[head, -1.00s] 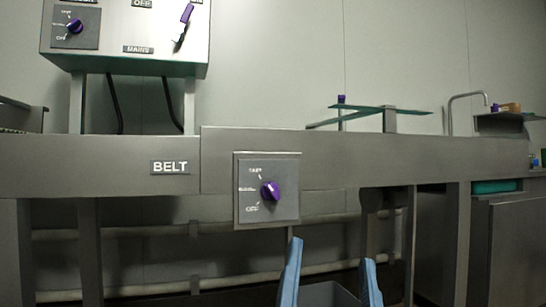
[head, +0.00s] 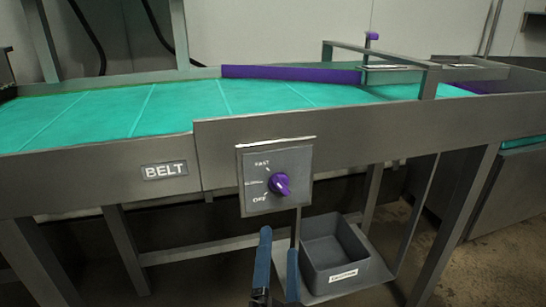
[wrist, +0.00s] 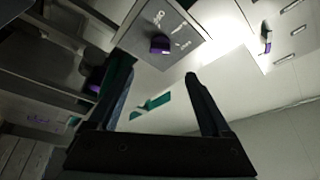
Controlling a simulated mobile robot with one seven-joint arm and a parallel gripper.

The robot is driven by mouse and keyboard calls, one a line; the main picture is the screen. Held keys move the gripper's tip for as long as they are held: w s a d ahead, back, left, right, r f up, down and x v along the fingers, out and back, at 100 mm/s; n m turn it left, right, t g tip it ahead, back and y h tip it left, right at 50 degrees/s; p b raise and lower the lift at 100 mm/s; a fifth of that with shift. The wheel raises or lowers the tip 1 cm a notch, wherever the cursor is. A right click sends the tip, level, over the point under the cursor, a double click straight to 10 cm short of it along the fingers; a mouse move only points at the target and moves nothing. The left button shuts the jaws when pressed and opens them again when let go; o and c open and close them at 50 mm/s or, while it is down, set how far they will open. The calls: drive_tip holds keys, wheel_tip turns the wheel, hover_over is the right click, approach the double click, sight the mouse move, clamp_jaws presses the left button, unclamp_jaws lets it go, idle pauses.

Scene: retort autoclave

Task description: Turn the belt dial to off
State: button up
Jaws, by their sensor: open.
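The belt dial (head: 279,184) is a purple knob on a square grey plate (head: 290,158) on the front of the belt frame. White marks on its left read FAST at top and OFF at bottom; the middle one is too small to read. I cannot tell which mark the knob points to. My gripper (head: 279,242) is open and empty, its two blue fingers pointing up just below the plate, apart from the knob. In the wrist view the knob (wrist: 159,46) shows beyond and between the open fingertips (wrist: 158,80).
A BELT label (head: 165,171) is left of the dial. The green conveyor belt (head: 110,112) runs above and behind it. A grey bin (head: 335,250) sits on a low shelf right of my gripper. Frame legs (head: 455,225) stand at both sides.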

sight(281, 191)
drive_tip(key=p+x, duration=0.3)
drive_tip(key=x, duration=1)
drive_tip(key=shift+a, duration=0.1)
clamp_jaws()
